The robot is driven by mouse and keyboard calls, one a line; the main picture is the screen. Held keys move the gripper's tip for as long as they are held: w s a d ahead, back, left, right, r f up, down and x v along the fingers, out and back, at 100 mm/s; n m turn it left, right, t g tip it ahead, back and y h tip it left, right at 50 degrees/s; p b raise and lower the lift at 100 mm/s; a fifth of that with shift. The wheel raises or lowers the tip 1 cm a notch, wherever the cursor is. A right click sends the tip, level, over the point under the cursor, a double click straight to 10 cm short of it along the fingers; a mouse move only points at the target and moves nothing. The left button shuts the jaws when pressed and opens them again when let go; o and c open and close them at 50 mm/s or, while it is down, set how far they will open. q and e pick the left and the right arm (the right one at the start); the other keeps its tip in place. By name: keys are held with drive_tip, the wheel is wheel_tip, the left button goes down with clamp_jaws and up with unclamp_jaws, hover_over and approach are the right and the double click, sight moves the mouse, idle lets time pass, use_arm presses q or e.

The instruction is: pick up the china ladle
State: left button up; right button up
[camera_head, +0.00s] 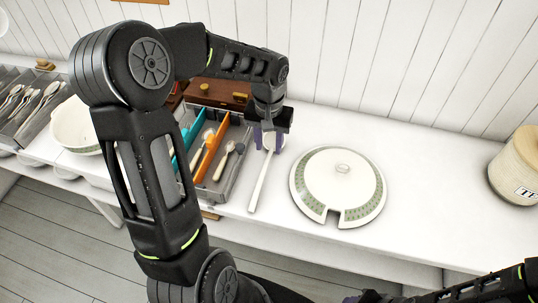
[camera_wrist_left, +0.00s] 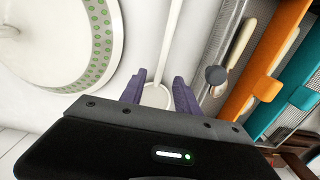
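The white china ladle (camera_head: 260,180) lies on the white shelf top between the cutlery tray and a round lid. Its handle points towards the front edge and its bowl end is under my left gripper (camera_head: 268,143). In the left wrist view, the ladle (camera_wrist_left: 172,45) runs down between the purple fingers of my left gripper (camera_wrist_left: 158,84). The fingers are apart, one on each side of the round bowl, with visible gaps. Whether they touch the shelf is unclear. Only a small part of my right gripper (camera_head: 368,297) shows at the bottom edge; its fingers cannot be made out.
A white lid with a green band (camera_head: 340,185) lies just right of the ladle. A divided cutlery tray (camera_head: 234,180) stands close on its left, with a brown wooden box (camera_head: 217,92) behind. A canister (camera_head: 518,168) stands far right.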

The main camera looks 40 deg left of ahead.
sight(269, 154)
use_arm(q)
drive_tip(key=shift+f, duration=2)
clamp_jaws()
